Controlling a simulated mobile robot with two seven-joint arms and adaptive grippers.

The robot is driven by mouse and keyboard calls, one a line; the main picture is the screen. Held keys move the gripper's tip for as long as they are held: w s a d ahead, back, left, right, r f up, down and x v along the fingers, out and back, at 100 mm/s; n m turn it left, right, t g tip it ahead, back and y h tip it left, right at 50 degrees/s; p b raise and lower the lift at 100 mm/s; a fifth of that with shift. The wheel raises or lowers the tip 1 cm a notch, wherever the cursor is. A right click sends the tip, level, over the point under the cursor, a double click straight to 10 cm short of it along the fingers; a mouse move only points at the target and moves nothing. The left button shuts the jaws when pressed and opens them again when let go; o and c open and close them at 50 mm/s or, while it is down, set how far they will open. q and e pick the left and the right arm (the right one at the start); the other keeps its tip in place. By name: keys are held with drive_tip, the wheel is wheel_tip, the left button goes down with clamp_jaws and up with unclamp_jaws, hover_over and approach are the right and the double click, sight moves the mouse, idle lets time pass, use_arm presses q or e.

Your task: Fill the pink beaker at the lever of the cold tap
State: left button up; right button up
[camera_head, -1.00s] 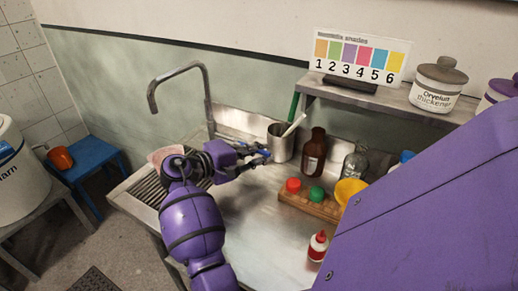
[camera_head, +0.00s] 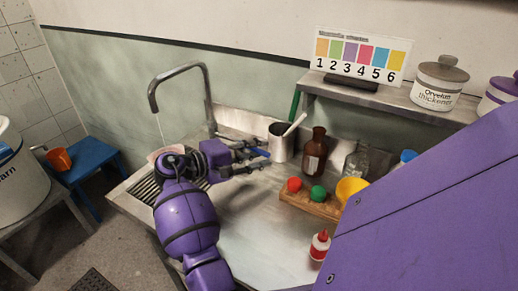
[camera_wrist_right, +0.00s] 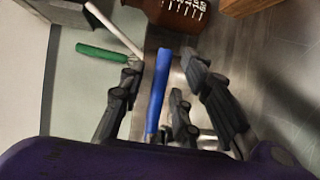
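A pink beaker (camera_head: 157,155) stands at the sink below the spout of the tap (camera_head: 206,90), partly hidden by my right arm. A thin stream of water (camera_head: 160,127) falls from the spout toward it; its fill level cannot be seen. The blue lever (camera_head: 259,152) shows at the fingers of my right gripper (camera_head: 262,157). In the right wrist view the blue lever (camera_wrist_right: 158,92) lies between the spread fingers of the gripper (camera_wrist_right: 162,68), with gaps to both sides. My left gripper is not in view.
A metal cup (camera_head: 279,143) with a stick stands just beyond the right gripper, near a brown bottle (camera_head: 315,155). A wooden rack (camera_head: 310,203) with red and green caps and a red-white bottle (camera_head: 320,245) stand to the right. The front steel counter (camera_head: 265,235) is clear.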

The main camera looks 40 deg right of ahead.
drive_tip(key=v, duration=1.1)
drive_tip(key=shift+a, duration=0.15)
drive_tip(key=shift+r, duration=0.1)
drive_tip(key=shift+c, duration=0.5)
